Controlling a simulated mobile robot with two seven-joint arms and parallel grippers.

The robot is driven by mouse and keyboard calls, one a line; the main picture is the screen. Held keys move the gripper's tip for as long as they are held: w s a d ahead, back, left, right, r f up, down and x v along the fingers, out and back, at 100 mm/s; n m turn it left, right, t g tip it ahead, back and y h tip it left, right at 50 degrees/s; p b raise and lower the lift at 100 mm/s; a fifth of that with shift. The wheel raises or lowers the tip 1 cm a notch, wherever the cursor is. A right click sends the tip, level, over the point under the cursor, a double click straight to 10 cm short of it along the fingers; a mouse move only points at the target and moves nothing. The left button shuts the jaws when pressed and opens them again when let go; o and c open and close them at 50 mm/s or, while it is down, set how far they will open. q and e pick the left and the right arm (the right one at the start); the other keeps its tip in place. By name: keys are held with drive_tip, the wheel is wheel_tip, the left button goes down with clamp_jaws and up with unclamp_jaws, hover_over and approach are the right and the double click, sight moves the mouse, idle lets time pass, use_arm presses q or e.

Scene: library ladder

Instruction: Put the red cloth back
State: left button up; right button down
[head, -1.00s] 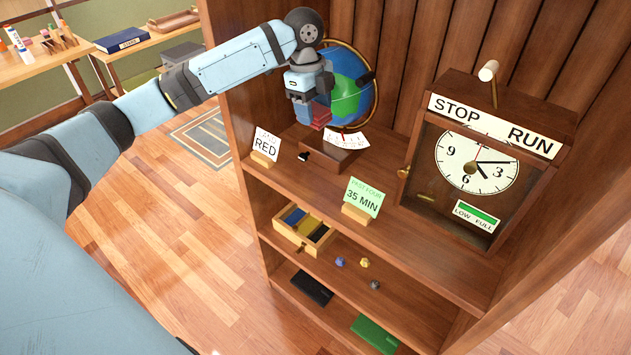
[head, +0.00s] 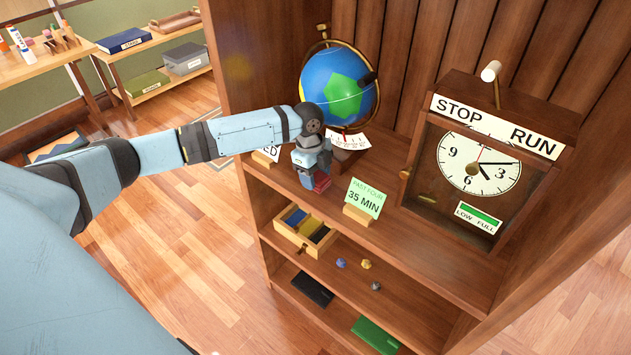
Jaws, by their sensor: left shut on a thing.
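My left gripper (head: 316,174) is shut on a folded red cloth (head: 322,184). It holds the cloth at the front edge of the upper shelf, above and a little right of the wooden tray. The wooden tray (head: 283,233) sits on the shelf below and holds folded cloths, dark blue and yellow (head: 311,226) among them. I cannot tell from here which part of the tray is empty. The card lettered RED (head: 266,156) is partly hidden behind my left arm. My right gripper is out of view.
A green card reading 35 MIN (head: 364,199) stands right of my gripper. Behind are a globe (head: 338,87) and a dial box (head: 350,142). A clock case (head: 489,150) stands at right. Small pieces (head: 366,264) lie right of the tray. Black and green (head: 375,336) items lie lower.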

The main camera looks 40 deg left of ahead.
use_arm(q)
wheel_tip(320, 180, down, 3)
drive_tip(key=shift+r, duration=0.2)
drive_tip(key=o, duration=0.8)
drive_tip(key=r, duration=0.4)
drive_tip(key=a+r, duration=0.1)
drive_tip(key=r, duration=0.7)
drive_tip(key=shift+a, duration=0.4)
